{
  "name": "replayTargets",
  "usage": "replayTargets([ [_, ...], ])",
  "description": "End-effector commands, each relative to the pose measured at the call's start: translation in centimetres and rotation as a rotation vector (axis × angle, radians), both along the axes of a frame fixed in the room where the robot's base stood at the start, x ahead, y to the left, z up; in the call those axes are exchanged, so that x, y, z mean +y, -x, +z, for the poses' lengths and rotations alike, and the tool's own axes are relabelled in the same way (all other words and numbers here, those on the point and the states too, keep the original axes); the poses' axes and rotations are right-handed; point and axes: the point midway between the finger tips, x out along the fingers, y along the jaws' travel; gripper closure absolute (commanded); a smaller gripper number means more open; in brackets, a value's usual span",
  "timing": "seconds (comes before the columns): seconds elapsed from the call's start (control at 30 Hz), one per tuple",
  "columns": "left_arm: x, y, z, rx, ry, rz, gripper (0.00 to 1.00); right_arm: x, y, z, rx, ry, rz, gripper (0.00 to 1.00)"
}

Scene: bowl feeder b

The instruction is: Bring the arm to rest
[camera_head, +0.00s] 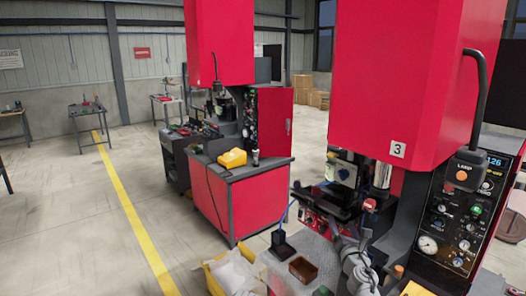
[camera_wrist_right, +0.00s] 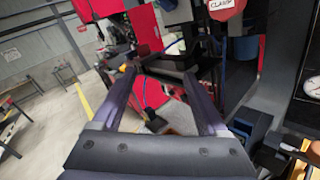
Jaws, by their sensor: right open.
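My right arm shows in the head view as a grey shape at the lower middle, with the right gripper (camera_head: 352,241) at its upper end in front of the red machine. In the right wrist view the two dark fingers of the right gripper (camera_wrist_right: 163,76) stand wide apart. I see nothing held between them; the machine and bench area show beyond. My left gripper is in neither view.
The big red machine (camera_head: 400,80) and its control panel (camera_head: 452,225) stand close on the right. A black cup (camera_head: 283,248), a brown tray (camera_head: 304,271) and a yellow bin (camera_head: 214,283) with a white bag are near my arm. Open floor lies left.

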Motion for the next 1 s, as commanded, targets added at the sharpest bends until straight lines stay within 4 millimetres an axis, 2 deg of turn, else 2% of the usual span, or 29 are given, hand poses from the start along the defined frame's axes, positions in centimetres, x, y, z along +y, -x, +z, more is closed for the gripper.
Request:
replayTargets([
  [0.17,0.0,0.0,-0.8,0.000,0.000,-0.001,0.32,-0.1,0.5,-1.7,0.013,-0.278,-0.119,0.23],
  [0.27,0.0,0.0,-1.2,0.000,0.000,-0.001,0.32,-0.2,1.1,-3.4,0.031,-0.480,-0.210,0.23],
  [0.37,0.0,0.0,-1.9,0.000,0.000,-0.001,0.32,0.3,2.4,-6.5,0.067,-0.741,-0.336,0.23],
  [0.47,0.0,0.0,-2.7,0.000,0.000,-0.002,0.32,1.8,4.8,-11.2,0.129,-1.053,-0.517,0.23],
  [0.6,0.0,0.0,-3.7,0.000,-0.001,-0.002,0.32,5.7,10.1,-18.4,0.250,-1.437,-0.835,0.23],
  [0.7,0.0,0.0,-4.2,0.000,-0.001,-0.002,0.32,9.3,14.6,-22.5,0.339,-1.619,-1.080,0.23],
  [0.83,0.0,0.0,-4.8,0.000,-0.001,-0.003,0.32,13.6,20.4,-25.8,0.435,-1.736,-1.379,0.23],
  [0.9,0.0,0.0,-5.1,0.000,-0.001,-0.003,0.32,15.4,23.1,-26.8,0.474,-1.756,-1.514,0.23],
  [1.0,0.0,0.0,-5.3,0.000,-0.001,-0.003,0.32,17.3,26.1,-27.5,0.511,-1.758,-1.660,0.23],
])
